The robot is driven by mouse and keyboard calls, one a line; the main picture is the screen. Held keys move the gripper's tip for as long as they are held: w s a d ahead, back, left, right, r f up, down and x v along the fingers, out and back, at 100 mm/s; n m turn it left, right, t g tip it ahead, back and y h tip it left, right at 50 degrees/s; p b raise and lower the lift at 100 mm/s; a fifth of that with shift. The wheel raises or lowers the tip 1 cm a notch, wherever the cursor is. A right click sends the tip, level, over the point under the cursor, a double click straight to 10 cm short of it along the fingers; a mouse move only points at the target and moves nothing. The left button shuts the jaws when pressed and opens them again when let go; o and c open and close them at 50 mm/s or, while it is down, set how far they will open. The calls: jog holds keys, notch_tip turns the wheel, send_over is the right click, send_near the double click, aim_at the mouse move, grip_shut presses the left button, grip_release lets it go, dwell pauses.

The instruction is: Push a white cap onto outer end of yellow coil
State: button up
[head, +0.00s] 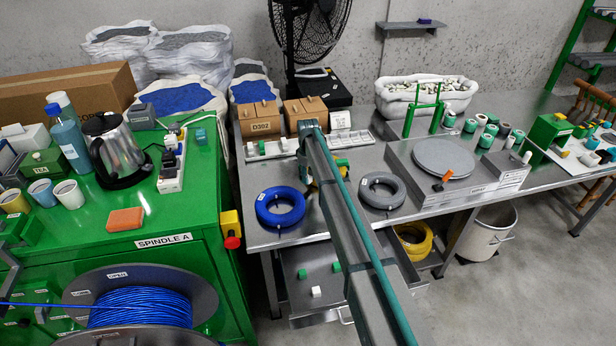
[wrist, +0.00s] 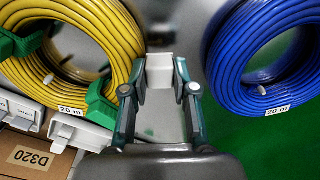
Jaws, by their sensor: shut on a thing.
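My gripper (wrist: 160,82) is shut on a small white cap (wrist: 159,68), held between its fingertips in the wrist view. The yellow coil (wrist: 118,40) lies to the left of the fingers, with green pieces at its edge, one close to the left finger. Its outer end cannot be made out clearly. In the head view my arm hides the gripper and most of the yellow coil; a bit of yellow (head: 342,163) shows beside the arm.
A blue coil (wrist: 222,60) lies right of the fingers; it also shows in the head view (head: 281,207). A grey coil (head: 382,190) lies right of my arm. A white tray (head: 270,150) and boxes stand behind. A drawer (head: 300,265) with small caps is open below.

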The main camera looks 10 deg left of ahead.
jog(key=shift+s+f, duration=0.15)
jog(key=shift+f, duration=0.1)
dwell(0.8)
jog(key=o, duration=0.5)
jog(key=shift+c, duration=0.2)
jog(key=o, duration=0.7)
jog(key=shift+r, duration=0.1)
jog(key=shift+r+p, duration=1.45)
jog(key=shift+r, duration=2.05)
